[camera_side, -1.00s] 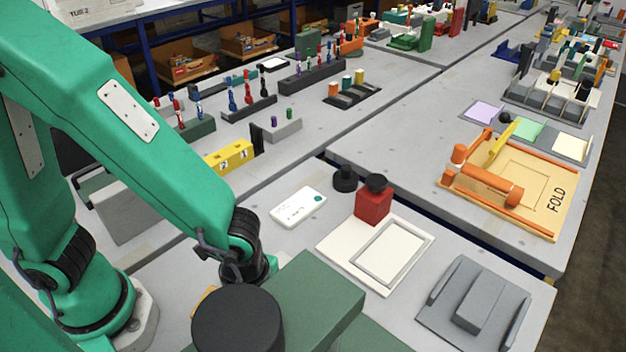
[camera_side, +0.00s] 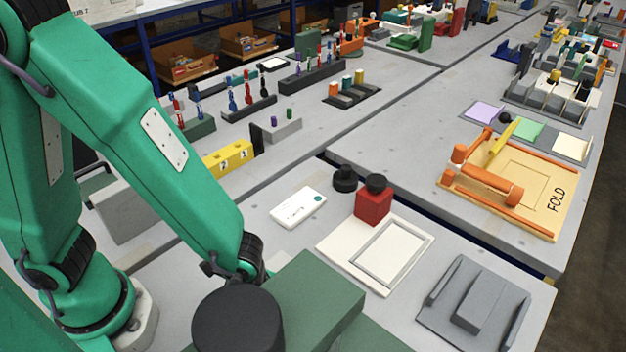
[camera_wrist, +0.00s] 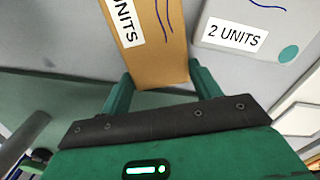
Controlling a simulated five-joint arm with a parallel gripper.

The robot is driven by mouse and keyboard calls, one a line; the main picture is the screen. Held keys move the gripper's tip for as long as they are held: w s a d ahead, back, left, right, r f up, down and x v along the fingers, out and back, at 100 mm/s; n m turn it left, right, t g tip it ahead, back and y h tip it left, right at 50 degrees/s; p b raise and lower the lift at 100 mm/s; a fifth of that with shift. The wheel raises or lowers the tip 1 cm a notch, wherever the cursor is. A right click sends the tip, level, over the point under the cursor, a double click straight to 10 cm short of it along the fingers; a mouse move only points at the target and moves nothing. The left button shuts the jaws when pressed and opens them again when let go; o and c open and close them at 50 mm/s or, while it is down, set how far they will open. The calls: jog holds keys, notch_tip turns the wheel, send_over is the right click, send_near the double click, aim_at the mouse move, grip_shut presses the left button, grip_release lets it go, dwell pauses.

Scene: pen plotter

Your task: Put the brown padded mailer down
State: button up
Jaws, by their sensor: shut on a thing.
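The brown padded mailer (camera_wrist: 150,45) shows in the wrist view with a white label ending in "UNITS" and a blue pen line. My gripper (camera_wrist: 161,88) is shut on it, with one green finger at each side. In the side view the fingertips and the mailer are hidden behind the green block and the dark cylinder in front. I cannot tell whether the mailer touches the surface below. A white mailer (camera_wrist: 262,22) marked "2 UNITS", with a green dot, lies close to the right of the brown one. It appears to be the white piece (camera_side: 298,207) on the grey bench.
A red block (camera_side: 373,206) stands by a white framed plate (camera_side: 340,249). A grey fixture (camera_side: 474,305) lies at the right. A yellow block (camera_side: 228,157) is farther back.

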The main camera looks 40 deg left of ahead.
jog(key=shift+f, duration=0.15)
jog(key=o, duration=1)
notch_tip(320, 180, up, 12)
dwell(0.6)
jog(key=shift+r, duration=0.2)
